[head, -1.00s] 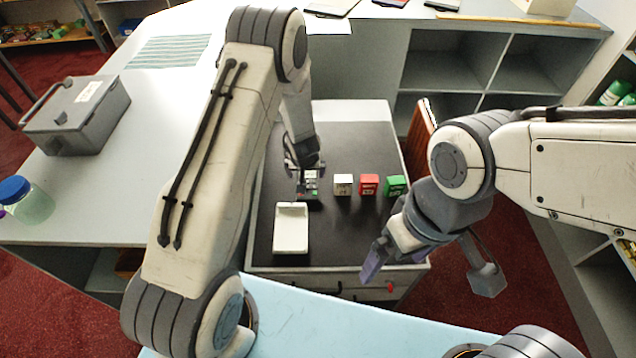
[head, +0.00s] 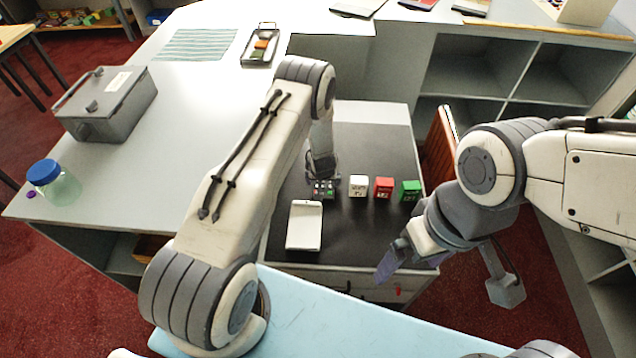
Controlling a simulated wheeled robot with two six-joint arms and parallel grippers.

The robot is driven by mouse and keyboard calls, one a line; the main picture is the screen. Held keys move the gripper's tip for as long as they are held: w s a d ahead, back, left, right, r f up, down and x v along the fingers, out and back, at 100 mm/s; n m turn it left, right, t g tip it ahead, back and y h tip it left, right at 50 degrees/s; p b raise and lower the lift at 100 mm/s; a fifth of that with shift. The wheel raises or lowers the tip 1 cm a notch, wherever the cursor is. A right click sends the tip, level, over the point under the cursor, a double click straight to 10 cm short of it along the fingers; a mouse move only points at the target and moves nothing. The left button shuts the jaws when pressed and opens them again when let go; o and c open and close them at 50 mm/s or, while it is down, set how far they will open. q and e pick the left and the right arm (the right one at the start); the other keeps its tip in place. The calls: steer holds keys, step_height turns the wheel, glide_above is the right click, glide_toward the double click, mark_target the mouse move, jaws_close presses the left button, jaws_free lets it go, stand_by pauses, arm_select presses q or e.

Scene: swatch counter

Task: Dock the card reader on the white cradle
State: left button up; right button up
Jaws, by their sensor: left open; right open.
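The card reader (head: 323,190), dark with a light keypad, is on the black counter top, just behind the white cradle (head: 304,232). The cradle is a shallow white block near the counter's front edge. My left gripper (head: 322,178) is open and reaches down at the back of the reader. Its fingers are partly hidden by my arm, so I cannot tell whether they touch the reader. My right gripper (head: 394,262) is open and empty, above the counter's front right corner.
White (head: 358,187), red (head: 383,188) and green (head: 410,191) cubes stand in a row right of the reader. A grey box (head: 105,105) and a blue-lidded jar (head: 50,178) stand on the left counter. Black surface right of the cradle is free.

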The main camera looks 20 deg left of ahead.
arm_select(q)
steer(key=c, duration=1.4)
steer(key=shift+o, duration=0.2)
steer(key=shift+r, duration=0.1)
